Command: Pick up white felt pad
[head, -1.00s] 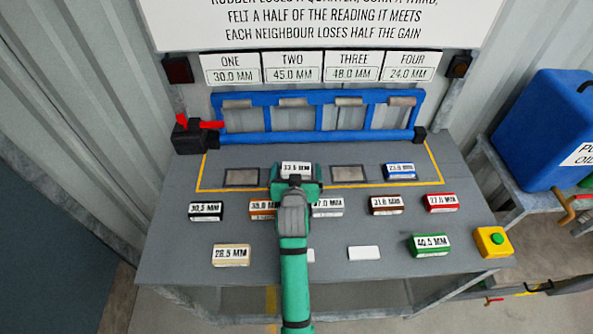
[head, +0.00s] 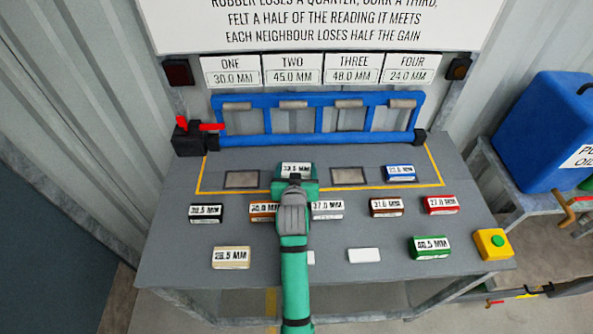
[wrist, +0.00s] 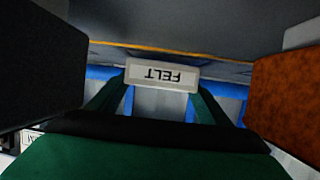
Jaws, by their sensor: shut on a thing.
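A pale, whitish pad with a FELT label (wrist: 163,75) sits between the two green fingers of my gripper (wrist: 160,95) in the wrist view. In the head view my gripper (head: 296,182) is over the second place in the yellow-outlined strip, shut on this pad (head: 296,169), whose top label seems to read 33.5 MM. The arm and gripper hide its lower part, so I cannot tell whether it touches the bench. Another white-sided pad, marked 37.0 MM (head: 328,208), lies just right of my gripper.
Grey plates (head: 242,179) and (head: 349,176) flank my gripper; a blue pad (head: 400,172) is at the fourth place. Black (head: 206,213), orange-brown (head: 263,211), brown (head: 386,206), red (head: 440,204), cream (head: 231,257) and green pads (head: 430,247) lie around. A blue frame (head: 318,137) stands behind.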

